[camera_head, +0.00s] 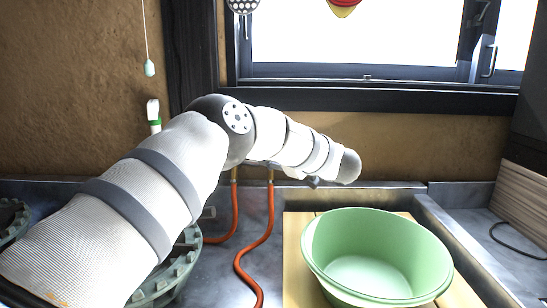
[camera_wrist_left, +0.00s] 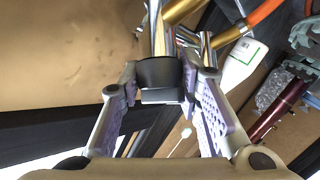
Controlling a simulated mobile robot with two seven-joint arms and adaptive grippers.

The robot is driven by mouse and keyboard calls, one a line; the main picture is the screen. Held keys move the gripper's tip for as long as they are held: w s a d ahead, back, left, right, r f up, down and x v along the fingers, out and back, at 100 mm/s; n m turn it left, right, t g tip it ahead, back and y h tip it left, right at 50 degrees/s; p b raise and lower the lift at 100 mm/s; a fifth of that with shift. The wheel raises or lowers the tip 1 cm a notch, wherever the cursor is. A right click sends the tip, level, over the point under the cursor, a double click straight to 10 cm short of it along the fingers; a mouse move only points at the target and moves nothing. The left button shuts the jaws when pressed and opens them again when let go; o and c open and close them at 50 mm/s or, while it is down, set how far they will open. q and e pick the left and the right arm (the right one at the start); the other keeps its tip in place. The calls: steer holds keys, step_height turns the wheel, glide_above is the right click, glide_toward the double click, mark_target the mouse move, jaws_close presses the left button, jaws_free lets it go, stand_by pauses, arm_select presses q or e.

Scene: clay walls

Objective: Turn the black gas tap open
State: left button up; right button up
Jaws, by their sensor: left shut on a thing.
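The black gas tap (camera_wrist_left: 160,75) shows in the left wrist view as a dark rounded knob with a flat grey-black block below it, joined to a shiny metal pipe. My left gripper (camera_wrist_left: 167,82) has its two fingers on either side of the tap and is shut on it. In the head view my left arm reaches across from the lower left, and it hides the tap and the gripper. My right gripper is in neither view.
Orange hoses (camera_head: 268,245) hang down behind my arm to the metal counter. A green bowl (camera_head: 330,262) stands on a wooden board (camera_head: 292,240) at the right. A window (camera_head: 365,70) is behind. In the left wrist view, brass pipe (camera_wrist_left: 180,10) and a white bottle (camera_wrist_left: 238,68) are near the tap.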

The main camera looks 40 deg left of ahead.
arm_select(q)
steer(key=shift+o, duration=0.3)
steer(key=shift+f+n+g+b, duration=0.15)
steer(key=shift+n+g+b, duration=0.15)
steer(key=shift+n+g, duration=0.35)
steer(key=shift+h, duration=0.3)
steer(key=o, duration=1.1)
steer(key=v, duration=1.2)
